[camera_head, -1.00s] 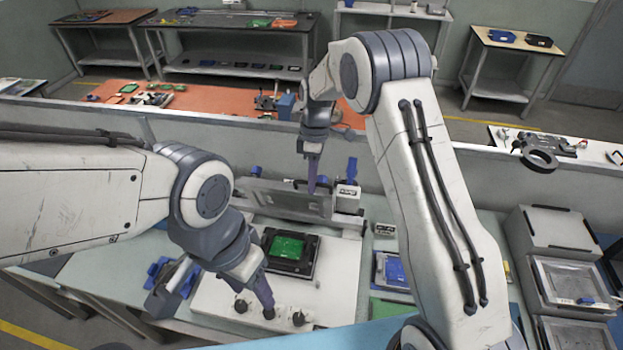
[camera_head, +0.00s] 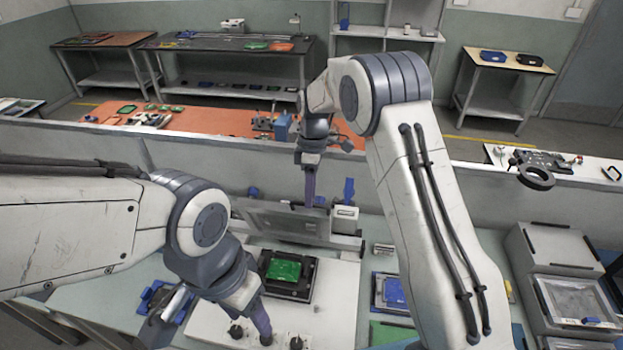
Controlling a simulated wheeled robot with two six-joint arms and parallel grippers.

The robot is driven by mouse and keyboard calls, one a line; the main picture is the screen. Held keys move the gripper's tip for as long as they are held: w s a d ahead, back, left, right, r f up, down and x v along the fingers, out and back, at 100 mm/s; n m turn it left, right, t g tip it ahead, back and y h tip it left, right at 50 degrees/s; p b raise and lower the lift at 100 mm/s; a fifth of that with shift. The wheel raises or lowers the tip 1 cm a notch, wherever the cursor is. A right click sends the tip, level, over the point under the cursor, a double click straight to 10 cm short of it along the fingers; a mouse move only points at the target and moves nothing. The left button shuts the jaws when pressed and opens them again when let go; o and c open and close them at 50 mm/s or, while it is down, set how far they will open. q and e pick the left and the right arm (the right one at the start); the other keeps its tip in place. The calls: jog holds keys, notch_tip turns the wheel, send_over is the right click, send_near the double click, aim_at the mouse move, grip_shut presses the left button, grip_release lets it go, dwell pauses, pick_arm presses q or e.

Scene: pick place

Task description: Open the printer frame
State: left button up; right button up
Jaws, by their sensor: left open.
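The printer has a white base (camera_head: 200,325) with dark knobs along its front. A black fixture with a green board (camera_head: 284,269) lies on it. The grey printer frame (camera_head: 270,221) stands raised and steeply tilted behind the board. My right gripper (camera_head: 310,203) is at the frame's upper edge, seen edge-on; I cannot tell whether it touches or grips it. My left gripper (camera_head: 264,338) points down over the front of the base by the middle knob. It is open, with no object visible in it.
A blue lever (camera_head: 349,190) stands right of the frame. A blue board (camera_head: 393,293) in a dark holder lies right of the printer, partly behind my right arm. Grey boxes with clear fronts (camera_head: 577,304) stand at the right. A low grey wall (camera_head: 470,195) closes off the back.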

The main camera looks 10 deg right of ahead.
jog(key=b+v, duration=0.2)
jog(key=v, duration=0.7)
jog(key=shift+b, duration=0.3)
jog(key=s+a+f+m+b, duration=0.2)
jog(key=s+a+b, duration=0.35)
jog(key=s, duration=0.35)
jog(key=s+f+m+t+b, duration=0.1)
jog(key=s+f, duration=0.5)
jog(key=s, duration=0.6)
jog(key=s+f+m+t+b, duration=0.1)
jog(key=s+f+m+b, duration=0.2)
jog(key=s, duration=1)
notch_tip(320, 180, down, 3)
jog(key=shift+s+a+f+m+b, duration=0.2)
jog(key=shift+s+m+b, duration=0.2)
jog(key=shift+b, duration=0.85)
